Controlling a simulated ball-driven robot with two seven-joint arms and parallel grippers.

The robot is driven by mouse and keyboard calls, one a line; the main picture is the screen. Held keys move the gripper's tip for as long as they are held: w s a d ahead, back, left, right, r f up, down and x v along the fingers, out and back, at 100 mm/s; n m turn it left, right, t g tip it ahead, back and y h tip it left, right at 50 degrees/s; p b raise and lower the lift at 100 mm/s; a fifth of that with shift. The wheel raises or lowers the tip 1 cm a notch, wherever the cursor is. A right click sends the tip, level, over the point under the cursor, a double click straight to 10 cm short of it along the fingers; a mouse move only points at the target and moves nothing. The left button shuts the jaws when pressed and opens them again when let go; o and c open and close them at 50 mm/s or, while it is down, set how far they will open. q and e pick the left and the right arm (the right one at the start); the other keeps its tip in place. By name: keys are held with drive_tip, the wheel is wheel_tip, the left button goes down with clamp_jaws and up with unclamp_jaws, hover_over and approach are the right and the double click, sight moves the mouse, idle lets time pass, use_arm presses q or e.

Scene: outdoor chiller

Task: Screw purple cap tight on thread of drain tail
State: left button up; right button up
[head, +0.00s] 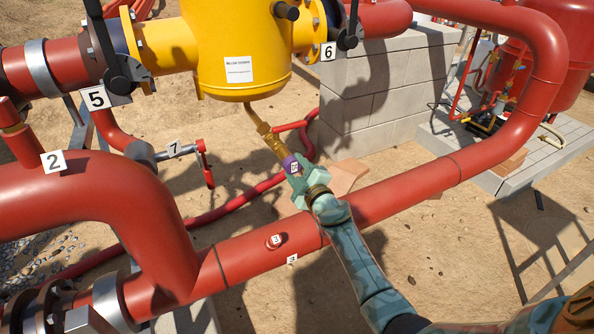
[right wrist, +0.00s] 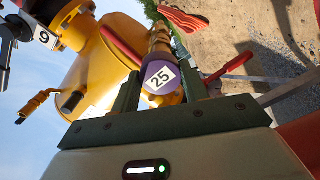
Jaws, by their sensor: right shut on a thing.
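The purple cap (head: 291,163) is at the lower end of the brass drain tail (head: 267,131), which hangs from under the yellow vessel (head: 231,50). In the right wrist view the purple cap (right wrist: 160,77), labelled 25, sits between the two fingers, in line with the brass tail (right wrist: 160,40) behind it. My right gripper (head: 298,176) is shut on the cap; it also shows in the right wrist view (right wrist: 160,92). How far the cap sits on the thread is hidden by the cap and fingers. My left gripper is not in view.
A large red pipe (head: 400,195) runs across under my right arm. A red-handled valve (head: 205,160) beside tag 7 is left of the tail. Grey block wall (head: 375,95) stands behind. Sandy ground (head: 450,255) is open at the lower right.

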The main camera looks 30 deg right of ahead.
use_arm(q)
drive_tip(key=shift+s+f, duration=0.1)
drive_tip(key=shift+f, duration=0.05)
use_arm(e)
drive_tip(key=shift+w, duration=0.45)
drive_tip(key=shift+w, duration=0.15)
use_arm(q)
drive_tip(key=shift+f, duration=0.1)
use_arm(e)
drive_tip(key=shift+w, duration=0.4)
drive_tip(key=m, duration=0.2)
drive_tip(key=m+p, duration=0.1)
drive_tip(key=m, duration=0.1)
drive_tip(key=m+p, duration=0.1)
drive_tip(key=m, duration=0.1)
drive_tip(key=shift+r, duration=0.35)
drive_tip(key=shift+f+m, duration=0.1)
drive_tip(key=shift+m, duration=0.8)
drive_tip(key=shift+f, duration=0.3)
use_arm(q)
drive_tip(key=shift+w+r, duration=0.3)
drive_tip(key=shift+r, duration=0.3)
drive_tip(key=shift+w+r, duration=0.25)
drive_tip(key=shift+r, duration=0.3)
use_arm(e)
drive_tip(key=shift+r, duration=0.1)
